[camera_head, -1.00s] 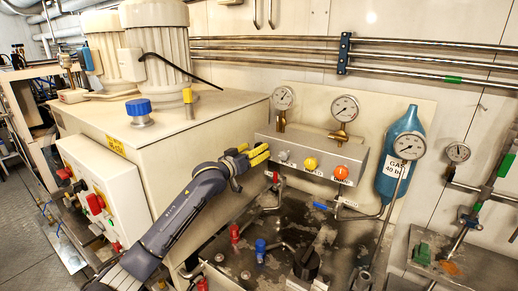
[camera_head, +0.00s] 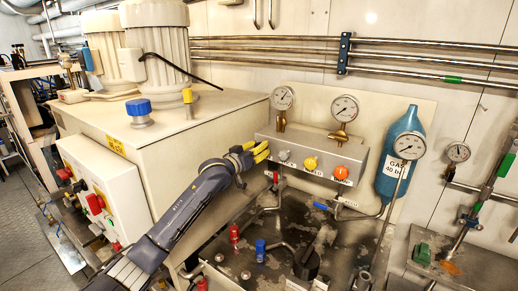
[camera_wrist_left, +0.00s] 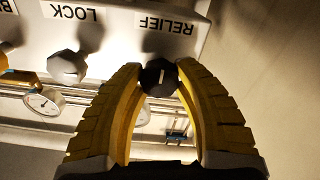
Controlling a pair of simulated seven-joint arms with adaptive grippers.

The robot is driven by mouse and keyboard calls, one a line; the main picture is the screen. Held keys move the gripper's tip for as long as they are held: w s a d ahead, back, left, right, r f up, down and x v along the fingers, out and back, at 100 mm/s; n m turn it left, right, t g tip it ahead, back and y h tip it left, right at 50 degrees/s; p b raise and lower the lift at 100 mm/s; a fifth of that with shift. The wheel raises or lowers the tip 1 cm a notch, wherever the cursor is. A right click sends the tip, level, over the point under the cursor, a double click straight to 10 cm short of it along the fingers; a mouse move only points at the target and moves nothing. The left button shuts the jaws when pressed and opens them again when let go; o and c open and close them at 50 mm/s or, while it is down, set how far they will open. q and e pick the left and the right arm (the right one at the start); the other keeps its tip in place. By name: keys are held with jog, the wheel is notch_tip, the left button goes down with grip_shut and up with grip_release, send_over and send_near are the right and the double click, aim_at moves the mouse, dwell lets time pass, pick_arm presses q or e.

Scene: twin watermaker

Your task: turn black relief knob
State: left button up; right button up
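The black relief knob (camera_wrist_left: 158,77) shows in the left wrist view below the upside-down RELIEF label, with a pale line on its face. My left gripper (camera_wrist_left: 160,68) has its yellow fingers apart, with the knob between the fingertips; I cannot tell whether they touch it. In the head view my left gripper (camera_head: 262,152) is at the left end of the grey control box (camera_head: 318,148) and hides the relief knob. My right gripper is not in view.
Beside it on the box are a pale lock knob (camera_head: 284,155), a yellow knob (camera_head: 310,163) and an orange knob (camera_head: 341,173). Gauges (camera_head: 344,108) stand above. Pipes and a black handle (camera_head: 306,262) are below. A large cream tank (camera_head: 190,130) is behind my left arm.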

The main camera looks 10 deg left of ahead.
pick_arm(q)
grip_shut()
jog(key=m, duration=0.3)
jog(key=shift+r, duration=0.15)
jog(key=m, duration=0.3)
jog(key=shift+m, duration=0.4)
jog(key=m, duration=0.6)
jog(key=shift+s+d, duration=0.1)
jog(key=shift+d, duration=0.05)
jog(key=shift+d+m, duration=0.1)
jog(key=shift+m, duration=1.8)
